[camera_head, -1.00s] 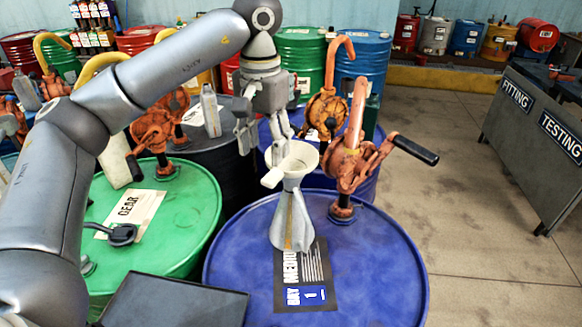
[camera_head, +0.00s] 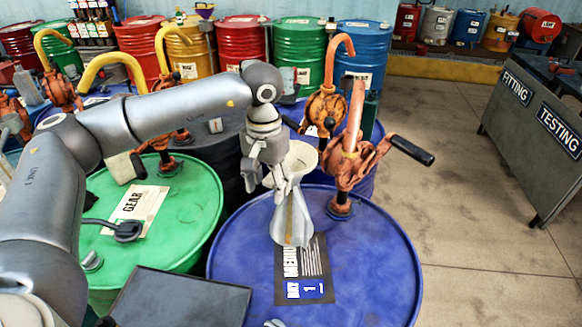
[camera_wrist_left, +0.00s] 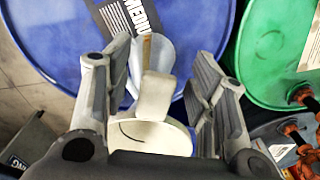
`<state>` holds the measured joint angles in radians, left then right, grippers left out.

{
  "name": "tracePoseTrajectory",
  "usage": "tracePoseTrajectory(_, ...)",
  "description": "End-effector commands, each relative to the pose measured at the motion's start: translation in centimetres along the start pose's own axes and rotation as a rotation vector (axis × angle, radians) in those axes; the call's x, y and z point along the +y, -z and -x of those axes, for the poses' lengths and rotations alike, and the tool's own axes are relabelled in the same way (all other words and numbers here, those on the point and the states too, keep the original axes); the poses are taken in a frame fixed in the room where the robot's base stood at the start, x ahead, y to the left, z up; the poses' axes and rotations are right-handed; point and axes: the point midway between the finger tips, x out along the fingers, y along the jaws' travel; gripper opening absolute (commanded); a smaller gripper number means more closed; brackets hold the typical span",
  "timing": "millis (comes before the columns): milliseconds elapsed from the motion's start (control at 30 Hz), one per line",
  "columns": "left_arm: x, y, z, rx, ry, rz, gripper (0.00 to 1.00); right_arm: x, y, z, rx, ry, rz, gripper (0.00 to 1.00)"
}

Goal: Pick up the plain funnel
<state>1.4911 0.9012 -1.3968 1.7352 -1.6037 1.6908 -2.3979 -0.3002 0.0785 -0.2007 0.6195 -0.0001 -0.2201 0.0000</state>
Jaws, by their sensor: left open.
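A plain cream funnel (camera_head: 299,158) with a flat side tab sits mouth up on top of a grey conical vessel (camera_head: 291,222). The vessel stands upright on the blue drum (camera_head: 370,262), beside its paper label. My left gripper (camera_head: 277,183) is open at the funnel's left side and hides part of it. In the left wrist view the funnel (camera_wrist_left: 150,138) and its tab (camera_wrist_left: 155,96) lie between the spread fingers of my left gripper (camera_wrist_left: 163,60). I cannot tell whether a finger touches it.
An orange hand pump (camera_head: 350,160) with a black handle rises from the blue drum just right of the funnel. A green drum (camera_head: 180,215) with a label stands at left. A dark flat-topped box (camera_head: 180,297) is in front. Open floor lies to the right.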

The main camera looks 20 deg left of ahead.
Motion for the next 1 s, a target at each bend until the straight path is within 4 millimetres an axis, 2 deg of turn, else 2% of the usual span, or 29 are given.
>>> tracePoseTrajectory(67,0.0,0.0,0.0,0.000,0.000,0.000,0.47,0.0,0.0,0.0,0.000,0.000,0.000,0.48)
tracePoseTrajectory(400,0.0,0.0,0.1,0.000,0.000,0.000,0.03,0.1,0.0,0.0,0.000,-0.001,0.000,0.48)
tracePoseTrajectory(633,0.0,0.0,0.1,0.001,0.000,0.000,0.01,0.1,0.0,-0.1,0.000,-0.002,0.000,0.48)
tracePoseTrajectory(733,0.0,0.1,0.8,0.003,-0.001,0.000,0.01,0.2,-0.1,-0.5,0.000,-0.002,0.000,0.48)
tracePoseTrajectory(867,0.1,0.1,2.8,0.007,-0.001,-0.001,0.01,0.2,-0.2,-1.6,0.000,-0.003,0.000,0.48)
tracePoseTrajectory(1000,0.1,0.1,5.8,0.006,-0.002,-0.001,0.01,0.2,-0.3,-2.6,0.000,-0.003,0.000,0.48)
